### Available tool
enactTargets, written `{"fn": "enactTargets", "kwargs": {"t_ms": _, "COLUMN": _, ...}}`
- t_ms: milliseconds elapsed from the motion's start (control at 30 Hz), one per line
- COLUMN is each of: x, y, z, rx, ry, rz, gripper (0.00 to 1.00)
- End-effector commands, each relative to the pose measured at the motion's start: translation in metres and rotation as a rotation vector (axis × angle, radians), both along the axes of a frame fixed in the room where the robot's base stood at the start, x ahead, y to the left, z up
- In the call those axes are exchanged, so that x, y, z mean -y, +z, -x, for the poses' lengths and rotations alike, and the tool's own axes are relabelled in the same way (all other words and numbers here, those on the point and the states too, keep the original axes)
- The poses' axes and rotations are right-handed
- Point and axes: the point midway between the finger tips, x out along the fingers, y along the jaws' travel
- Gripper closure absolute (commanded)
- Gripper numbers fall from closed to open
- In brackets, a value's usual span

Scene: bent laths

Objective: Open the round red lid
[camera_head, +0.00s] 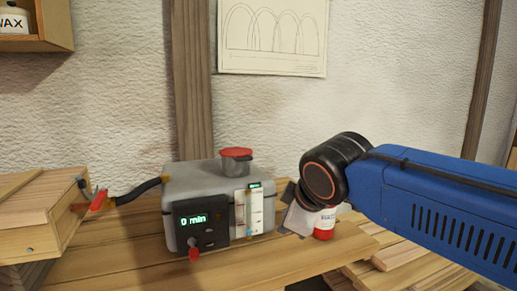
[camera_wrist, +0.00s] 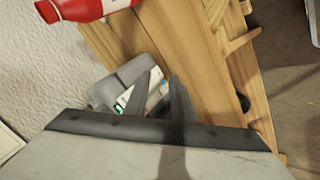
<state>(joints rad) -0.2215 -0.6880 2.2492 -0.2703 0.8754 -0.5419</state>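The round red lid (camera_head: 237,152) sits flat on a short grey neck (camera_head: 236,167) on top of the grey box (camera_head: 205,180). It looks closed. In the wrist view I see part of the grey box (camera_wrist: 125,78) beyond my fingers, but I cannot make out the lid there. My gripper (camera_wrist: 166,80) has its two fingers apart with nothing held between them. In the head view the gripper is to the right of the box, partly hidden by my black wrist joint, and apart from the lid.
A red-and-white bottle (camera_head: 324,223) stands on the wooden bench (camera_head: 285,262) right of the box; a red-and-white object (camera_wrist: 75,10) shows close in the wrist view. The box front has a display reading 0 min (camera_head: 194,219) and a red knob (camera_head: 194,254). A black hose (camera_head: 138,190) leaves its left side.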

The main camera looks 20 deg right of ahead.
Motion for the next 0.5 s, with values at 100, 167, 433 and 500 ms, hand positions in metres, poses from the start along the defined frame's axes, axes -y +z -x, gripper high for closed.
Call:
{"fn": "enactTargets", "kwargs": {"t_ms": 100, "x": -0.019, "y": 0.064, "z": -0.027, "rx": 0.105, "ry": 0.200, "rz": 0.184, "gripper": 0.77}}
{"fn": "enactTargets", "kwargs": {"t_ms": 167, "x": -0.027, "y": 0.091, "z": -0.037, "rx": 0.152, "ry": 0.281, "rz": 0.269, "gripper": 0.77}}
{"fn": "enactTargets", "kwargs": {"t_ms": 433, "x": -0.049, "y": 0.160, "z": -0.056, "rx": 0.268, "ry": 0.465, "rz": 0.492, "gripper": 0.77}}
{"fn": "enactTargets", "kwargs": {"t_ms": 500, "x": -0.050, "y": 0.163, "z": -0.058, "rx": 0.274, "ry": 0.474, "rz": 0.505, "gripper": 0.77}}
